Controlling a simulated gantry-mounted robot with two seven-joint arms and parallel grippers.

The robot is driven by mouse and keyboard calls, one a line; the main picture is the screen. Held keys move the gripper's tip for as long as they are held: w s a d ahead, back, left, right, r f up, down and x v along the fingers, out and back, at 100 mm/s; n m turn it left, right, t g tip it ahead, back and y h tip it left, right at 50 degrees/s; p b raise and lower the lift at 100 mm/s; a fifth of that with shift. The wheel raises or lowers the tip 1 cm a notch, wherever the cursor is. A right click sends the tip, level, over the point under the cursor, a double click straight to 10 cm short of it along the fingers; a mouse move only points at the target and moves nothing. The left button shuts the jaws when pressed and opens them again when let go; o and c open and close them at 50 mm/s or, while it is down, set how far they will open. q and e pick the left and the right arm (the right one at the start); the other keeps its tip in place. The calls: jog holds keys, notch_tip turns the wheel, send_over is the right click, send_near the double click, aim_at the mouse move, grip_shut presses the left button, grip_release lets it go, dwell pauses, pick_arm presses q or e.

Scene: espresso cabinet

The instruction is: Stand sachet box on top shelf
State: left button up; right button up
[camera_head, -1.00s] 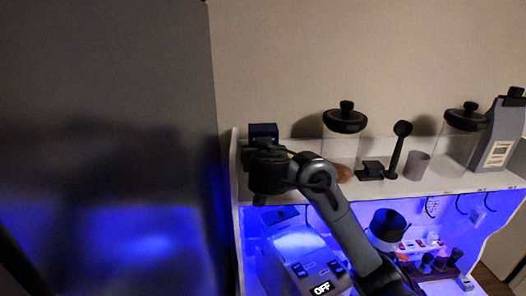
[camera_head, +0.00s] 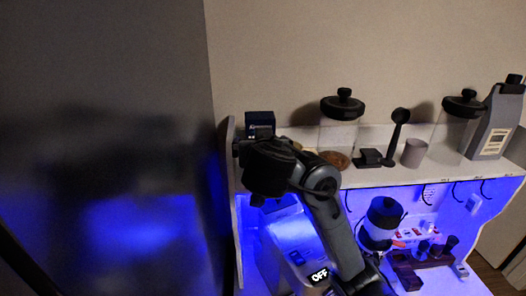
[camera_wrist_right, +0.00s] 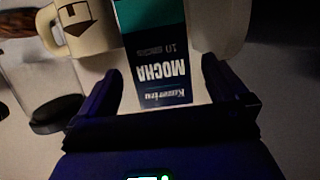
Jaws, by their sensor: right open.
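The sachet box (camera_head: 260,119) is dark blue and stands upright at the left end of the top shelf (camera_head: 380,178). My arm hides its lower part in the head view. In the right wrist view the box (camera_wrist_right: 160,58) shows teal and dark blue faces with upside-down "MOCHA" lettering. My right gripper (camera_wrist_right: 160,80) is open, with one finger on each side of the box and visible gaps to it. In the head view the right gripper (camera_head: 258,152) is in front of the box, its fingertips hidden. My left gripper is not in view.
A lidded glass jar (camera_head: 340,122), black scoop (camera_head: 397,137), grey cup (camera_head: 414,153), second jar (camera_head: 455,130) and grey bag (camera_head: 497,120) stand rightward on the shelf. A cream mug (camera_wrist_right: 85,28) is beside the box. A dark panel (camera_head: 110,120) fills the left.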

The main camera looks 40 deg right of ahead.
jog(key=p+v, duration=0.2)
jog(key=v, duration=0.4)
jog(key=s+a+f+n+g+y, duration=0.1)
jog(key=a+f+n+y, duration=0.1)
jog(key=f, duration=0.7)
jog(key=s+a+f+n+g+y, duration=0.1)
jog(key=s+a+f+n+y, duration=0.1)
jog(key=f, duration=0.6)
jog(key=s+a+f+n+g+y, duration=0.1)
jog(key=a+f+n, duration=0.15)
jog(key=f, duration=0.65)
jog(key=s+a+f+n+g+y, duration=0.1)
jog(key=s+f+g+y, duration=0.1)
jog(key=s+f, duration=0.7)
jog(key=s+a+f+n+g+y, duration=0.1)
jog(key=s+a+f+g, duration=0.1)
jog(key=s+f, duration=0.8)
jog(key=shift+s+a+f+n+g+y, duration=0.35)
jog(key=shift+s+g, duration=0.25)
jog(key=shift+s, duration=0.6)
jog(key=shift+r, duration=0.15)
